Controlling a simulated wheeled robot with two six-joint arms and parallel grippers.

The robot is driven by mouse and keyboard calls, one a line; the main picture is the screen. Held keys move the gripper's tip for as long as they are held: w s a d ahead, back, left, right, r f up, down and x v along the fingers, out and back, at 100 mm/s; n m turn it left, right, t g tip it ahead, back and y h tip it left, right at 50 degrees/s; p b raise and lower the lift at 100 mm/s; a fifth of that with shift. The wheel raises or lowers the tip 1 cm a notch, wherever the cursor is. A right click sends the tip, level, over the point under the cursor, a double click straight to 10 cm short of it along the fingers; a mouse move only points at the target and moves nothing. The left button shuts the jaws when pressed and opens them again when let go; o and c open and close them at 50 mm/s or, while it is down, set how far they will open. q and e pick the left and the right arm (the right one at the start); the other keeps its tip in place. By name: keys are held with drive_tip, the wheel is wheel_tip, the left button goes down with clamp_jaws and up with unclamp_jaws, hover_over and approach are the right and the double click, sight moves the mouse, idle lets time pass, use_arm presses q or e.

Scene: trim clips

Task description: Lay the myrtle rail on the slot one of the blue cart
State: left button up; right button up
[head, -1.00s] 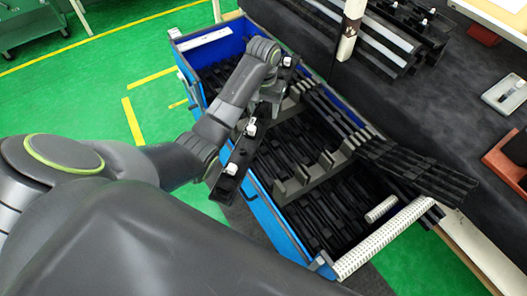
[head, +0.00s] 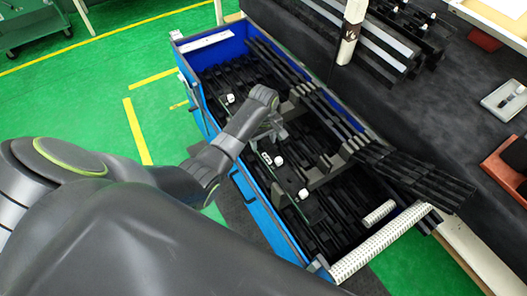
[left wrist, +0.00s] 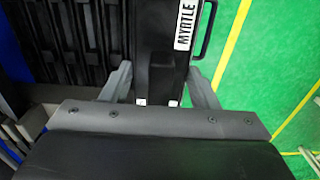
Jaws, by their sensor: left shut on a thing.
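The myrtle rail is a long dark bar with white clips; its lower end shows in the head view (head: 291,182). In the left wrist view the rail (left wrist: 154,45) bears a white MYRTLE label and lies between the fingers. My left gripper (head: 270,132) is shut on the rail's middle, partly hidden by my own wrist; it also shows in the left wrist view (left wrist: 160,92). The rail lies lengthwise along the near long side of the blue cart (head: 262,208), over or in the grey slotted supports (head: 327,163). I cannot tell whether it touches them. My right gripper is not in view.
Several dark rails (head: 330,115) lie along the cart's far side, their ends reaching past its right end. A dark workbench (head: 430,110) with more rails, a grey tray (head: 505,98) and a brown box stands beyond.

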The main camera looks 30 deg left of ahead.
sight(263, 140)
use_arm(q)
drive_tip(key=shift+f, duration=2.85)
drive_tip(key=shift+f, duration=0.1)
drive_tip(key=o, duration=1.2)
wheel_tip(263, 140, up, 12)
drive_tip(key=shift+r, duration=0.15)
